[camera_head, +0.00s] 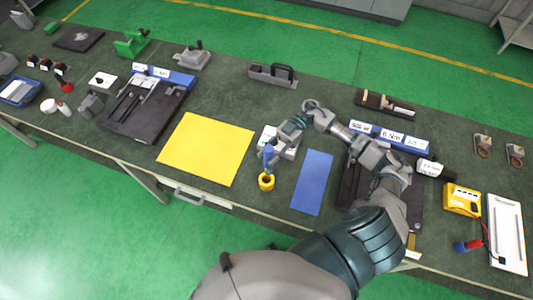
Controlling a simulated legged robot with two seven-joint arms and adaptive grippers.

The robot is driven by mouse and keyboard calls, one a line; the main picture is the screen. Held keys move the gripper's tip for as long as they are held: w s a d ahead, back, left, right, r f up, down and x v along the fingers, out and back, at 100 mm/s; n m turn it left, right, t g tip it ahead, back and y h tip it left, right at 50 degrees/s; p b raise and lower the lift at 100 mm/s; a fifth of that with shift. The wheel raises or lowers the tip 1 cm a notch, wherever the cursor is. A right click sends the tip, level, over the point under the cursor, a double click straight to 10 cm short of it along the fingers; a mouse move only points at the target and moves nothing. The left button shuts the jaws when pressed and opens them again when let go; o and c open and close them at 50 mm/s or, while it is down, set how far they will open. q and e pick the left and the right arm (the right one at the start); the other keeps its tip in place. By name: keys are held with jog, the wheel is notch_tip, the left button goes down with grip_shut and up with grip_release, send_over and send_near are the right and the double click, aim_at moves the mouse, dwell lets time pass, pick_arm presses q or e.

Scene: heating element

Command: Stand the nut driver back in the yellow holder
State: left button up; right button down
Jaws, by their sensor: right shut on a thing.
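The yellow holder (266,183) is a small round ring-like piece on the dark table, between the yellow sheet and the blue sheet. My right gripper (270,150) is directly above it, its arm reaching in from the lower right. It is shut on the nut driver (268,162), a small blue piece pointing down at the holder's top. The fingers hide much of the driver. I cannot tell whether its lower end is inside the holder or just above it. My left gripper is not in view.
A yellow sheet (206,149) lies left of the holder and a blue sheet (312,182) right of it. A yellow meter (462,200) and white tray (508,235) are at the right. The table's front edge is near the holder.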

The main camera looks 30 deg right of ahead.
aim_at(265, 164)
notch_tip(265, 164, down, 2)
jog(key=shift+s+b, duration=0.1)
jog(key=shift+b, duration=0.4)
jog(key=shift+a+f+b, duration=0.5)
jog(key=shift+a+f, duration=0.3)
jog(key=shift+a, duration=0.1)
jog(key=shift+d+f, duration=0.1)
jog(key=shift+d, duration=0.7)
jog(key=shift+a, duration=0.25)
jog(key=shift+a+p, duration=0.35)
jog(key=shift+a, duration=0.05)
jog(key=shift+d, duration=0.3)
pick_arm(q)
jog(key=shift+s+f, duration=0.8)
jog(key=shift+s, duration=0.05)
